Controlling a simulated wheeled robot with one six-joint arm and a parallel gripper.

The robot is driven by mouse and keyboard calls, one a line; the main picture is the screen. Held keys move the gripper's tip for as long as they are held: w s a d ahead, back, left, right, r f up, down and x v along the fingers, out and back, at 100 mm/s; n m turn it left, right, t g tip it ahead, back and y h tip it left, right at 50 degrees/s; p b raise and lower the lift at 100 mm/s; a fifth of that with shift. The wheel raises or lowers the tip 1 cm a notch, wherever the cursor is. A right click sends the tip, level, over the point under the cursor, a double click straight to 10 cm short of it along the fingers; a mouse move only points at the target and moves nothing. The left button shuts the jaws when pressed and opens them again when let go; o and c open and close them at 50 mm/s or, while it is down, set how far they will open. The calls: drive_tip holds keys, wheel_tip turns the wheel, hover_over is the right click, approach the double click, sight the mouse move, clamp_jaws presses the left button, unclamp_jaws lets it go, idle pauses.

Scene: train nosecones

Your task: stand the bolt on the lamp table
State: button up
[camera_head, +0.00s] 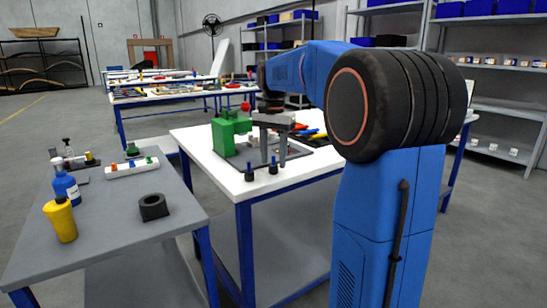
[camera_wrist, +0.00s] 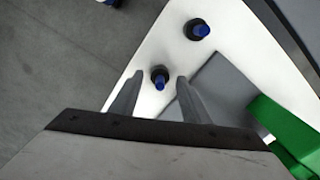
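Two small black pieces with blue tops stand upright on the white table (camera_head: 211,144). I take them to be bolts; which one the task means I cannot tell. One bolt (camera_head: 273,169) is below my gripper (camera_head: 273,161). In the wrist view this bolt (camera_wrist: 160,78) shows between the spread fingers of my gripper (camera_wrist: 160,76); contact is not visible. The other bolt (camera_head: 248,174) stands to its left; it also shows in the wrist view (camera_wrist: 198,29). A grey table (camera_head: 100,216) at left bears a white strip with coloured lamp-like caps (camera_head: 132,167), so it may be the lamp table.
A green vise (camera_head: 226,133) stands close behind the bolts on the white table, beside a grey plate. The grey table holds a yellow bottle (camera_head: 61,220), a blue bottle (camera_head: 67,187) and a black block (camera_head: 153,207). Its front and right parts are mostly clear.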

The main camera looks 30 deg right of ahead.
sight(273, 156)
wheel_tip(273, 156, up, 12)
drive_tip(key=shift+r, duration=0.15)
idle(0.5)
drive_tip(key=shift+s, duration=0.1)
drive_tip(key=s+a+f+n+t, duration=0.1)
drive_tip(key=s+a+f+n, duration=0.2)
drive_tip(key=s+a+f, duration=0.3)
drive_tip(key=s+a+f+n+t, duration=0.1)
drive_tip(key=s+a+f+n, duration=0.25)
drive_tip(key=s, duration=0.45)
drive_tip(key=s+a+f+n+t, duration=0.1)
drive_tip(key=s+a+f+n, duration=0.1)
drive_tip(key=s+f, duration=0.6)
drive_tip(key=s+a+f+n+t, duration=0.1)
drive_tip(key=s+a+f+n, duration=0.2)
drive_tip(key=s+f, duration=0.5)
wheel_tip(273, 156, down, 3)
drive_tip(key=shift+a+r+n+t, duration=0.1)
drive_tip(key=shift+a+n+t, duration=0.3)
drive_tip(key=shift+a, duration=0.25)
